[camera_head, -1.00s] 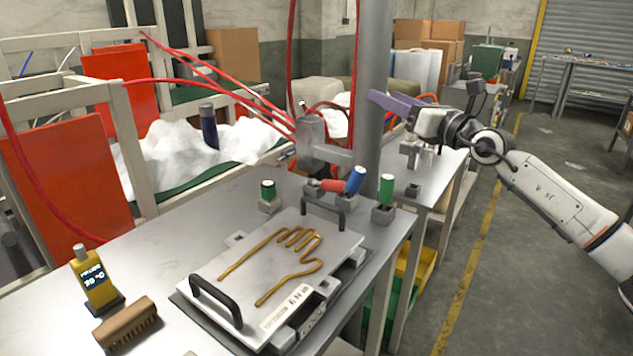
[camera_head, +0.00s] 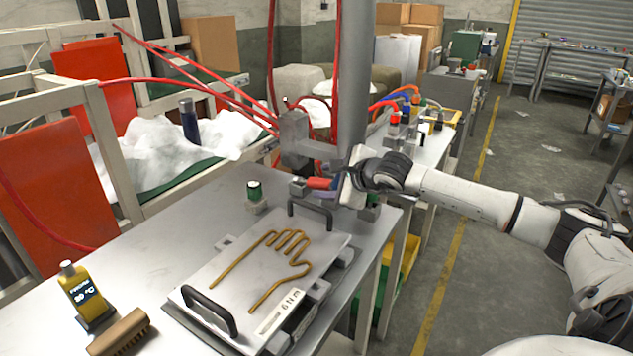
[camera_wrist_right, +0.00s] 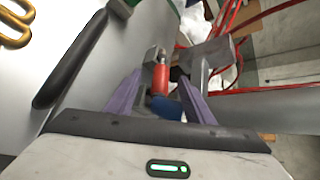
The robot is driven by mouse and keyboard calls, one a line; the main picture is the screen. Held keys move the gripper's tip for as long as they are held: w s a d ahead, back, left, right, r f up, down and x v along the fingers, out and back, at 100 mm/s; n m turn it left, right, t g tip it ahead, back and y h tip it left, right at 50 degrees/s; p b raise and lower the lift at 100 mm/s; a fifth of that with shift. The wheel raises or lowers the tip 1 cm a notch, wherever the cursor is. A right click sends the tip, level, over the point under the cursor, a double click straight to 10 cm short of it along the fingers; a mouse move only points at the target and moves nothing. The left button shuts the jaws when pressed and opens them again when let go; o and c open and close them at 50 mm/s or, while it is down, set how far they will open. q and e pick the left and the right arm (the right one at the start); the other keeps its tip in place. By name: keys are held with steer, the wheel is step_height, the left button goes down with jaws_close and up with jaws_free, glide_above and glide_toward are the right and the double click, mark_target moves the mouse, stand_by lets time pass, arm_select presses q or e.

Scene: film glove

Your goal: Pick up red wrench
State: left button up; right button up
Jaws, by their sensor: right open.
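The red wrench shows as a red handle with a grey metal end (camera_head: 319,183), lying near the back of the table by the post. It also shows in the right wrist view (camera_wrist_right: 160,80), between and beyond the two purple fingers. My right gripper (camera_head: 336,184) is open at the wrench's right side, and its body hides the nearby blue handle in the head view. In the right wrist view, my right gripper (camera_wrist_right: 160,90) has its fingers spread apart, with the blue handle (camera_wrist_right: 165,107) close between them. I cannot tell whether the fingers touch anything. My left gripper is not in view.
A plate with a brass hand outline (camera_head: 235,292) and black handles lies just in front. A green-topped holder (camera_head: 255,194) stands left of the wrench. The grey post (camera_head: 352,80) and red hoses are close behind.

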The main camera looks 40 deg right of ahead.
mark_target(319, 182)
steer(key=w+f, duration=0.1)
steer(key=w+d+p, duration=0.1)
steer(key=w+f, duration=0.1)
steer(key=shift+w+d+f, duration=0.3)
steer(key=shift+w+d, duration=0.1)
steer(key=shift+w+f, duration=0.3)
steer(key=shift+w, duration=0.05)
jaws_close()
